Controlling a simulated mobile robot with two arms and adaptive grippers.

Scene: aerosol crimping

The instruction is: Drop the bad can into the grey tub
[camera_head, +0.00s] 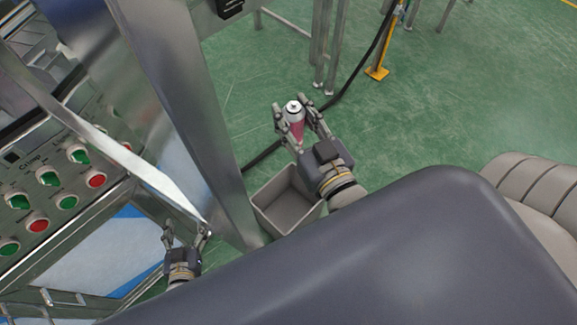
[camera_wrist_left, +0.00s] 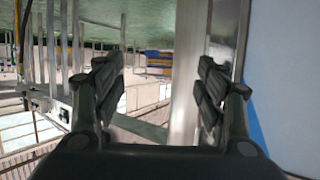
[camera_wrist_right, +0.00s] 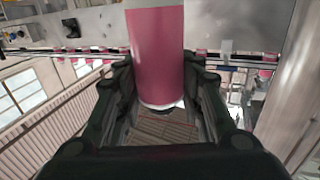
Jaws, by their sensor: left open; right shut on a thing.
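The can (camera_head: 296,124) is pink with a white and silver top. My right gripper (camera_head: 299,120) is shut on it and holds it upright above the floor. The can also fills the upper middle of the right wrist view (camera_wrist_right: 158,55), between the fingers. The grey tub (camera_head: 288,203) stands on the floor below and to the left of my right wrist in the head view. The part of the tub's inside that shows looks empty; my right wrist and body hide part of its right side. My left gripper (camera_head: 187,240) is open and empty beside the machine, and its open fingers show in the left wrist view (camera_wrist_left: 160,90).
A metal machine frame post (camera_head: 190,110) rises just left of the tub. A control panel (camera_head: 55,190) with green and red buttons is at the left. A black cable (camera_head: 350,80) runs over the green floor, near metal legs and a yellow foot (camera_head: 377,72). The floor at the upper right is clear.

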